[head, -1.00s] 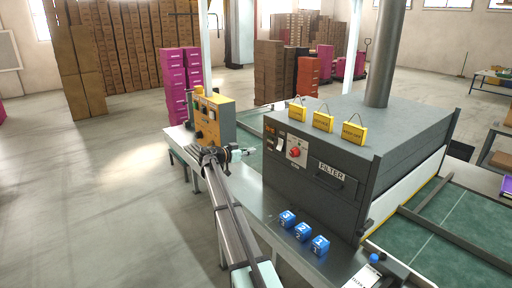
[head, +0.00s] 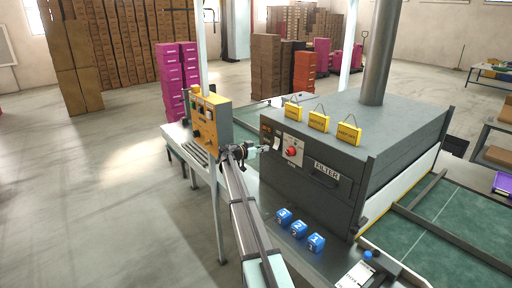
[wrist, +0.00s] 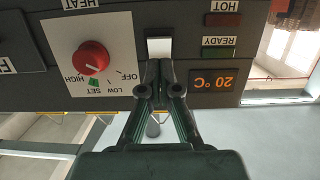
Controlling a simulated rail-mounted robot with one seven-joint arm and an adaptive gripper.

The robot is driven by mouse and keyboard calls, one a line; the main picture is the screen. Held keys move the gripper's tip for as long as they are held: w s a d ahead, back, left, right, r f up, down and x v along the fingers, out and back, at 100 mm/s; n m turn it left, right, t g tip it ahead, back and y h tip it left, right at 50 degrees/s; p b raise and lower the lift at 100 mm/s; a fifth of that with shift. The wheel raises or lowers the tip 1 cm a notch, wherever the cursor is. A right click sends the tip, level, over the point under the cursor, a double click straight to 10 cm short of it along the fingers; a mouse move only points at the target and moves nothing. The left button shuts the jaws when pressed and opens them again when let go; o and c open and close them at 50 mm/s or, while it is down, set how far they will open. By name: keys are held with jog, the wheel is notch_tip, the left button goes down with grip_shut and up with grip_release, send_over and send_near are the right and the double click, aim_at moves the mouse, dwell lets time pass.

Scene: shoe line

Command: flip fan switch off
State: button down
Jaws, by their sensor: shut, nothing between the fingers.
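A white rocker-like switch (wrist: 159,47) sits on the dark front of the grey machine (head: 385,125), between a dial plate with a red knob (wrist: 90,57) and an orange 20 °C display (wrist: 212,84). The wrist view is upside down. No fan label is readable on the switch, and I cannot tell its position. My gripper (wrist: 159,66) is shut and empty, its fingertips at the switch's edge in the picture; I cannot tell whether they touch. In the head view my gripper (head: 263,148) points at the panel, left of the red knob (head: 291,151).
A yellow control box (head: 210,122) stands left of my arm. Several blue numbered cubes (head: 299,229) lie on the metal ledge before the machine. Yellow tags (head: 319,122) stand on its top.

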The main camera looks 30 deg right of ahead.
aim_at(275, 147)
jog(key=shift+p+x, duration=1)
jog(key=shift+x, duration=1.25)
jog(key=shift+f, duration=0.1)
